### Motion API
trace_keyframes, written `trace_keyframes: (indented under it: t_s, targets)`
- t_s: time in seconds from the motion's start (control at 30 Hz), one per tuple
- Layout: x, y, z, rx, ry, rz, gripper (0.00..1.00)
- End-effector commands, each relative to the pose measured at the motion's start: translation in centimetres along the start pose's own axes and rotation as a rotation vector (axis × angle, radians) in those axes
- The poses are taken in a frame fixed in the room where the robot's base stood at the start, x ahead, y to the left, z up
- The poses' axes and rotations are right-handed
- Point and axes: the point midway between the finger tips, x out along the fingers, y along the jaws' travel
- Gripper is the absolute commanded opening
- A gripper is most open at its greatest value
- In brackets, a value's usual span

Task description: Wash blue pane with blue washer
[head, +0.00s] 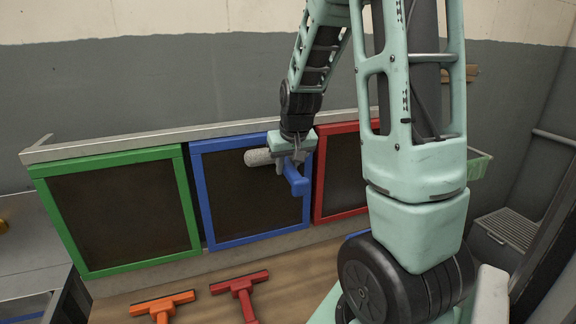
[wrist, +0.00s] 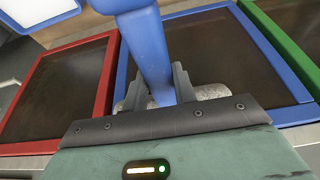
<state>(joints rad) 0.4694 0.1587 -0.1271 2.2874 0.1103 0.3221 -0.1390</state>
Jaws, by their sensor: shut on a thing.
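The blue pane (head: 245,200) is a dark, brownish panel in a blue frame, in the middle of the row in the head view. It also shows behind my gripper in the wrist view (wrist: 221,52). My gripper (head: 292,161) is shut on the blue handle of the blue washer (head: 296,180), in front of the pane's upper right part. The washer's pale grey fleece sleeve (head: 258,157) lies sideways across the pane's upper area. In the wrist view the blue handle (wrist: 150,50) stands between my fingers (wrist: 158,85). I cannot tell whether the sleeve touches the pane.
A green-framed pane (head: 125,215) stands left of the blue one and a red-framed pane (head: 343,172) right of it. An orange squeegee (head: 162,304) and a red squeegee (head: 240,288) lie on the wooden bench (head: 205,288) below. A green crate (head: 479,166) is at right.

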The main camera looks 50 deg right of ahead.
Motion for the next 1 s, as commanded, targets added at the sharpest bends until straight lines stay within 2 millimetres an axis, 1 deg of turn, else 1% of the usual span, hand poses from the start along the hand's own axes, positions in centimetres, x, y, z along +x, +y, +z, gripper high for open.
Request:
trace_keyframes:
  t_s: [0.57, 0.67, 1.0]
  targets:
    - [0.1, 0.0, -0.2, 0.000, 0.004, 0.000, 0.05]
    - [0.7, 0.0, 0.0, 0.000, 0.004, 0.000, 0.05]
    - [3.2, 0.0, 1.2, 0.000, 0.005, 0.000, 0.05]
